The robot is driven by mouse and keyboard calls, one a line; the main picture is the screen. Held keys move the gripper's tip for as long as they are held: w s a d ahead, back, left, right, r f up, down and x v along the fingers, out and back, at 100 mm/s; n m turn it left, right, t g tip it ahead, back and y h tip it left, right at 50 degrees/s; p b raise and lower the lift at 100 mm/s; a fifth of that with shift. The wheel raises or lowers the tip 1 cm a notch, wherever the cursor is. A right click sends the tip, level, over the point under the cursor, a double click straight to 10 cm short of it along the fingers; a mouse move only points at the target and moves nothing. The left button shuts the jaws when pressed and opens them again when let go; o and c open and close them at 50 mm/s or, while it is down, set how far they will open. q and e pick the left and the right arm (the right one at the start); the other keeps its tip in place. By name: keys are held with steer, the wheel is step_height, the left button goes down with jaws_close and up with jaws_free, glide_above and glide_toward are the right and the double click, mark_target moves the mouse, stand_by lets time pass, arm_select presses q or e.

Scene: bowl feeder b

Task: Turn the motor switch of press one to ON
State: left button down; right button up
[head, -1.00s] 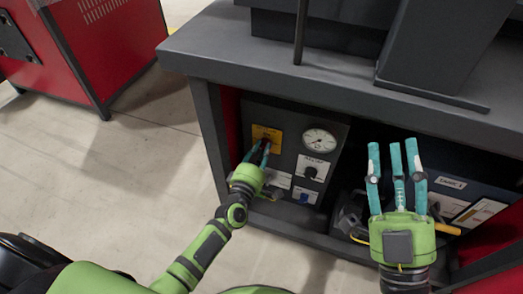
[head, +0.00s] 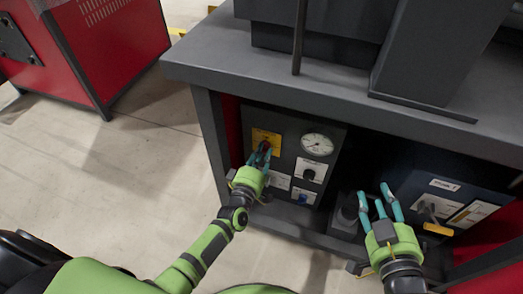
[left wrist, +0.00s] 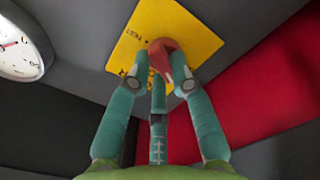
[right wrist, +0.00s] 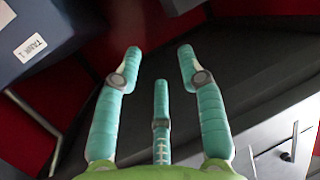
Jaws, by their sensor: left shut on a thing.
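The switch is a red knob (left wrist: 164,56) on a yellow plate (left wrist: 196,32), which carries partly hidden lettering. In the head view the plate (head: 268,136) sits at the upper left of a dark control panel (head: 290,150), beneath a grey bench top. My left gripper (head: 262,154) reaches the knob from below, and its fingers (left wrist: 165,75) are shut on the knob. They hide part of the knob and the lettering, so I cannot read its setting. My right gripper (head: 376,206) is open and empty, with its fingers (right wrist: 160,75) spread, in front of the lower bay right of the panel.
A round gauge (head: 317,144), a black knob on a white plate (head: 309,172) and a blue control (head: 303,197) share the panel. A blue box (head: 455,185) with a label stands right of it. A red cabinet (head: 110,45) is far left; the floor between is clear.

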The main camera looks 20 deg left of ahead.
arm_select(q)
steer(key=m+p, duration=0.1)
steer(key=m, duration=0.2)
steer(key=shift+r+m, duration=0.1)
steer(key=shift+m, duration=0.3)
steer(key=m+p, duration=0.1)
steer(key=m, duration=0.2)
steer(key=m+p, duration=0.1)
steer(key=m, duration=0.1)
steer(key=shift+d+f+m, duration=0.15)
steer(key=shift+f+m, duration=0.05)
steer(key=shift+m, duration=1.4)
arm_select(e)
steer(key=s+d+f+g+h, duration=0.1)
steer(key=s+d+f+g, duration=0.2)
steer(key=s+f+g, duration=0.2)
steer(key=s+d+f+m+g+h, duration=0.1)
steer(key=s+d+f+g+h, duration=0.1)
steer(key=s+d+f+g, duration=0.2)
steer(key=shift+s+f+g, duration=1.2)
steer(key=shift+s+f, duration=1.15)
steer(key=shift+f, duration=0.15)
arm_select(q)
steer(key=c, duration=1.1)
jaws_free()
steer(key=shift+f, duration=0.1)
arm_select(e)
steer(key=shift+f, duration=0.1)
